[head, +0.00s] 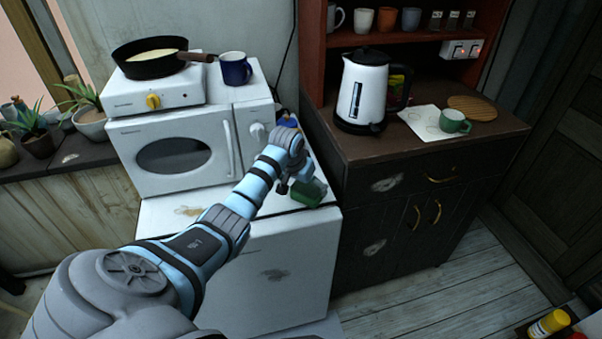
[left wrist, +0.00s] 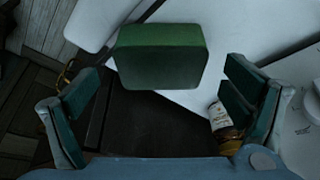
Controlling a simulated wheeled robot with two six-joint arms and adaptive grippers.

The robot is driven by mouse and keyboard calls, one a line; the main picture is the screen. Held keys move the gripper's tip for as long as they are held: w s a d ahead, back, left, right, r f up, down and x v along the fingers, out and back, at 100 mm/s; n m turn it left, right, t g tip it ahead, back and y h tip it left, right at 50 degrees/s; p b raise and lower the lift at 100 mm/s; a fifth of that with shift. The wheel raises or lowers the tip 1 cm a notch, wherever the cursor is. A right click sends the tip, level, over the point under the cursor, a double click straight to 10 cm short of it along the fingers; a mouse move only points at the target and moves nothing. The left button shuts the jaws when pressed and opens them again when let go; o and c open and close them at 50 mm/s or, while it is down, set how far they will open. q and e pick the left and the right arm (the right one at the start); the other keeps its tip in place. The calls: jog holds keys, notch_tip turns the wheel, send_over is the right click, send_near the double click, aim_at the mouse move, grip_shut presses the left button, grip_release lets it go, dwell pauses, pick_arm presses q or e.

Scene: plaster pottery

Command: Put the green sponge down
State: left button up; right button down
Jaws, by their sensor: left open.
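The green sponge (head: 309,193) is at the right edge of the white appliance top (head: 163,217), just past my left gripper (head: 294,182). The gripper and wrist hide part of it in the head view. In the left wrist view the sponge (left wrist: 161,56) is a green block lying over the edge of the white surface. My left gripper (left wrist: 163,88) is open, its two fingers spread wide to either side of the sponge with gaps visible. I cannot tell whether the sponge's whole underside rests on the surface. My right gripper is out of view.
A white microwave (head: 180,152) stands behind my arm, with a hotplate, a pan (head: 148,68) and a blue mug (head: 235,69) above. A labelled bottle (left wrist: 221,119) is near the right finger.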

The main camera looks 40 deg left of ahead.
pick_arm(q)
jog(key=p+v, duration=0.1)
jog(key=v, duration=0.8)
jog(key=shift+w, duration=0.1)
